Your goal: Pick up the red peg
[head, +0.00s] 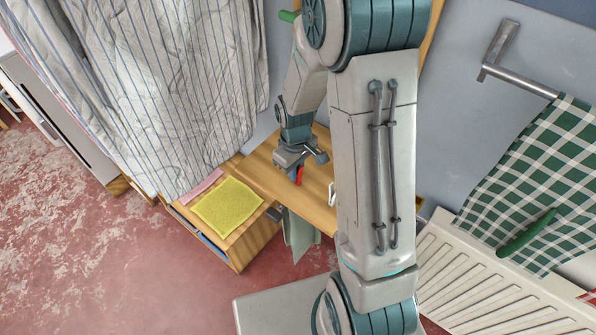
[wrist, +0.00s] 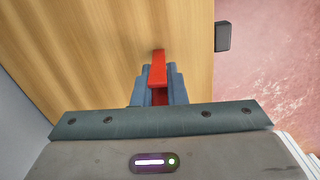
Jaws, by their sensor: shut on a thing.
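The red peg (wrist: 158,70) sticks out from between the two fingers of my gripper (wrist: 158,88) in the wrist view. My gripper is shut on it, with a blue-grey finger on each side. In the head view the red peg (head: 299,175) shows as a small red piece below my gripper (head: 293,168), over the wooden tabletop (head: 262,171). I cannot tell whether the peg touches the wood or is just above it. The peg's near end is partly hidden between the fingers.
A white clip-like object (head: 332,194) lies on the wood beside my arm. A yellow cloth (head: 228,208) lies on a lower wooden unit at left. Striped fabric (head: 170,80) hangs at left. A radiator (head: 470,285) with a checked cloth (head: 540,185) is at right.

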